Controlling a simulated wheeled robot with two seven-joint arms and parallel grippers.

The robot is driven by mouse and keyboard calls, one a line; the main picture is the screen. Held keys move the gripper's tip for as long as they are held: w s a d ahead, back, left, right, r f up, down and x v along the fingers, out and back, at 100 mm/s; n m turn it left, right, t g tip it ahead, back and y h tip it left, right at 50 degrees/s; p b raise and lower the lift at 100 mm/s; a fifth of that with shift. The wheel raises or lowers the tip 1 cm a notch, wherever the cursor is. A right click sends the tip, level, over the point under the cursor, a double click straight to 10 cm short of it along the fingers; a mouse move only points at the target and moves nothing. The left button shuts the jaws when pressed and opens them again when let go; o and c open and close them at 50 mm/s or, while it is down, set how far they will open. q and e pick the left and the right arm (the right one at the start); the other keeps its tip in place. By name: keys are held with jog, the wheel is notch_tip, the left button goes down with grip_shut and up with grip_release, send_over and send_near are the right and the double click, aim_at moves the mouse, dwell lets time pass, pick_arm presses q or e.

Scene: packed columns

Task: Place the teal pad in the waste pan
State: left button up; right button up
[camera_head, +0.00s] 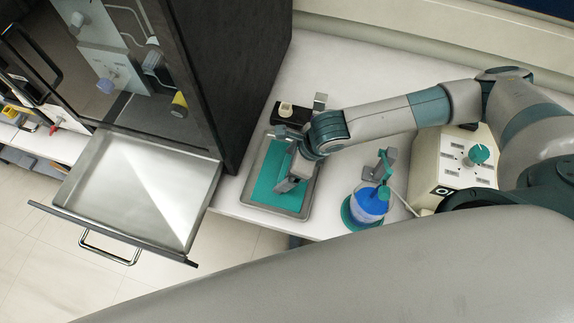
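The teal pad (268,172) is a flat teal rectangle lying inside a shallow grey metal tray (299,213) on the white bench. My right gripper (284,186) is over the right side of the tray, with its fingers pointing down at the pad. Part of the pad is hidden beneath it. I cannot tell whether the fingers touch the pad or are open. A wide, shallow steel pan (140,190) is pulled out like a drawer from the dark cabinet at the left; it looks empty. Which of the two is the waste pan is not marked. My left gripper is not in view.
The dark cabinet (235,70) stands left of the tray, its side wall close to it. A handle (108,247) sticks out from the pan's front.

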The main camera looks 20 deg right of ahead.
jog(key=shift+r, duration=0.1)
jog(key=b+v, duration=0.3)
jog(key=v, duration=0.9)
